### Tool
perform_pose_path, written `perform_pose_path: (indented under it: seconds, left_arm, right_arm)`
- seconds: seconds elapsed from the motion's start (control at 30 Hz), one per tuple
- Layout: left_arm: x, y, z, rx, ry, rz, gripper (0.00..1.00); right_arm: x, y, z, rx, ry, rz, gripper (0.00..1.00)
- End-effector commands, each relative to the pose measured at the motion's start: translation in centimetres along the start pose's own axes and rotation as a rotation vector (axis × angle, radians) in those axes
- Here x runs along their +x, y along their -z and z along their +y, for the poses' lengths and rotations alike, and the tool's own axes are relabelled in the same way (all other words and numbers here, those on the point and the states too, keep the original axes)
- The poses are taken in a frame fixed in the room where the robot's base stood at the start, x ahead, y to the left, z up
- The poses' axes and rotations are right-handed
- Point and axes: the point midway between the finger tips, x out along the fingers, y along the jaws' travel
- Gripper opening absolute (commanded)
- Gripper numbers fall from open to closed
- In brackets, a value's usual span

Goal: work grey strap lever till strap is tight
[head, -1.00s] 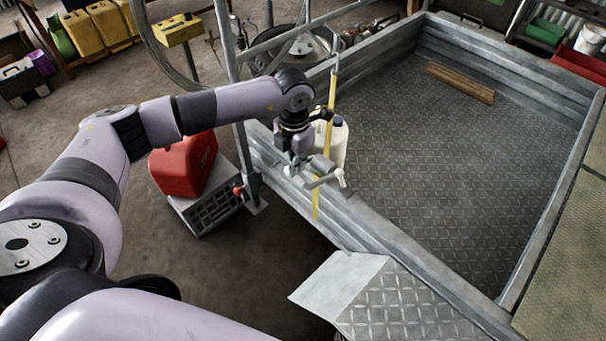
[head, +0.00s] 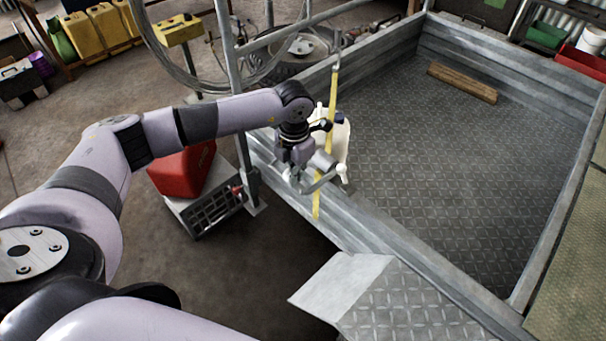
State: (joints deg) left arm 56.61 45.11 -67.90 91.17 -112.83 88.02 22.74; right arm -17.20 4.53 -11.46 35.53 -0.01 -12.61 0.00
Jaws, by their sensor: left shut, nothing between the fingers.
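The yellow strap (head: 331,110) runs from a hook on the far rail down over the near side wall of the trailer, across a white container (head: 344,138). The grey strap lever (head: 321,184), with a pale knob (head: 342,170) close to its right end, sits on the strap at the near wall's top edge. My left gripper (head: 297,182) is shut and empty, pointing down right beside the lever's left end. The picture is too small to tell whether they touch. My right gripper is not in view.
A red can (head: 182,170) on a grey slatted box (head: 212,211) stands left of the trailer. An upright metal post (head: 235,110) rises close behind my left arm. The trailer bed (head: 430,170) is mostly clear, with a wooden block (head: 462,82) at the back.

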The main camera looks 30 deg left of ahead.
Motion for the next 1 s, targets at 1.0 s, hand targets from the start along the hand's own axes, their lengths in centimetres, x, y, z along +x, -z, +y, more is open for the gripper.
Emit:
perform_pose_path:
  seconds: [1.0]
  left_arm:
    - [-0.9,-0.2,-0.1,0.001,0.001,-0.008,0.0]
  right_arm:
    - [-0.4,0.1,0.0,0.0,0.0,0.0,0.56]
